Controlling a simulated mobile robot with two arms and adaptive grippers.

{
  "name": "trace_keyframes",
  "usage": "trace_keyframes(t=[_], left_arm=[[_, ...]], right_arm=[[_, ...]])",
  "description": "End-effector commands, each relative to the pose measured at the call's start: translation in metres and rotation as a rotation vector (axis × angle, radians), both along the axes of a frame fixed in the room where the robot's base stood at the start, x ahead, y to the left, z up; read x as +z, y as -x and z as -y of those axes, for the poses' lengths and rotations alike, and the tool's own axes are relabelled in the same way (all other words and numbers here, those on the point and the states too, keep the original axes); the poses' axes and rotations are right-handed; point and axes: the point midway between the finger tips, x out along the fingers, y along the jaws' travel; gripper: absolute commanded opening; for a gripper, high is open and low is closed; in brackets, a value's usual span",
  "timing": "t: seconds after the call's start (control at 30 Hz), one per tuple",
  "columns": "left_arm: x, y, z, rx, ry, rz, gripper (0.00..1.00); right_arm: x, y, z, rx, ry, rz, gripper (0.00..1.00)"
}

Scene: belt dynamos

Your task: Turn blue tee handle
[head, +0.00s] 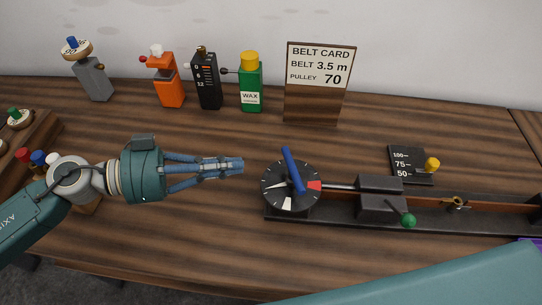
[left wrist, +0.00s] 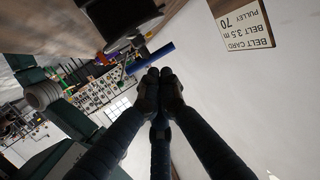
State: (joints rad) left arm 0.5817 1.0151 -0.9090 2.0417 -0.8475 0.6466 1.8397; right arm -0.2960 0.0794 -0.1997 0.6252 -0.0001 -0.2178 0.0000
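The blue tee handle (head: 293,170) is a blue bar standing out over a round dial (head: 277,198) with black, white and red sectors. The bar tilts in the head view, its upper end leaning left. My left gripper (head: 238,166) is left of the dial, pointing right towards it, with a clear gap to the handle. Its fingers come together at the tips with nothing seen between them. In the left wrist view the blue bar (left wrist: 150,58) lies just beyond the closed fingertips (left wrist: 158,80). My right gripper is not in view.
The dial sits on a dark rail (head: 330,217) with a green-knobbed lever (head: 408,220) and a brass wing piece (head: 455,203). Behind are a scale plate with yellow knob (head: 432,164), the belt card (head: 320,85), a green wax bottle (head: 250,85) and several other devices.

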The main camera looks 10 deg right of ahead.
Motion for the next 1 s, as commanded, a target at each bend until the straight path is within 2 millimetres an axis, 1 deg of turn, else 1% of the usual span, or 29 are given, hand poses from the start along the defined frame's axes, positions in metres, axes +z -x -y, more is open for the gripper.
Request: trace_keyframes(t=[0.03, 0.2, 0.3, 0.4, 0.6, 1.0], left_arm=[[0.003, 0.000, 0.013, -0.004, 0.004, 0.001, 0.00], [-0.005, -0.003, 0.047, -0.004, 0.003, 0.000, 0.00], [-0.009, -0.005, 0.062, -0.001, 0.002, -0.001, 0.00], [-0.013, -0.007, 0.073, -0.001, 0.001, -0.001, 0.00], [-0.017, -0.008, 0.083, 0.001, 0.000, -0.001, 0.00], [-0.017, -0.008, 0.082, -0.004, -0.001, -0.001, 0.00]], right_arm=[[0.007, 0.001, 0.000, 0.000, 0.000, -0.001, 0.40], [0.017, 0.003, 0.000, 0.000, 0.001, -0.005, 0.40], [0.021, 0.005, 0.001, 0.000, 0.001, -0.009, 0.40], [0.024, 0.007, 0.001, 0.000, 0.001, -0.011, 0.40], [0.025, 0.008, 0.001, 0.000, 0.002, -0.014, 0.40], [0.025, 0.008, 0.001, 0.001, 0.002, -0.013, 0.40]])
